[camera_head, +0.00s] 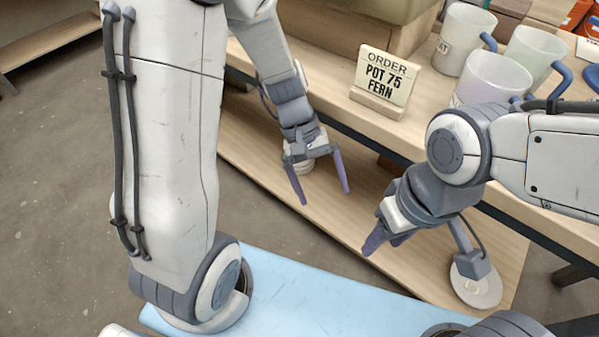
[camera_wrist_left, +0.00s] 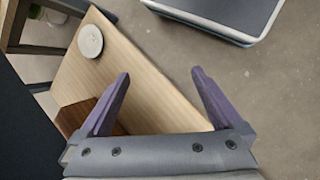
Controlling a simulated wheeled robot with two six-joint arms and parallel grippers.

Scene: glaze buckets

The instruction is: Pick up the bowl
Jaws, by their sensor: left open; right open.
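No thing that I can clearly tell as a bowl shows. A pale round disc-like thing (camera_head: 476,287) lies on the low wooden shelf at the lower right; I cannot tell whether it is a bowl, a lid or a plate. A similar pale round thing (camera_wrist_left: 90,41) shows on the wooden board in the left wrist view. My left gripper (camera_head: 325,197) is open and empty above the low shelf, its fingers also spread in the left wrist view (camera_wrist_left: 160,80). My right gripper (camera_head: 383,245) is open and empty, left of the pale disc, apart from it.
The wooden bench (camera_head: 325,82) overhangs the low shelf (camera_head: 262,150). On it stand an order sign (camera_head: 385,78) reading "POT 75 FERN" and several pale mugs, one (camera_head: 464,38) at the back. A brown block (camera_wrist_left: 75,117) shows behind my left finger. Grey floor (camera_head: 60,190) lies left.

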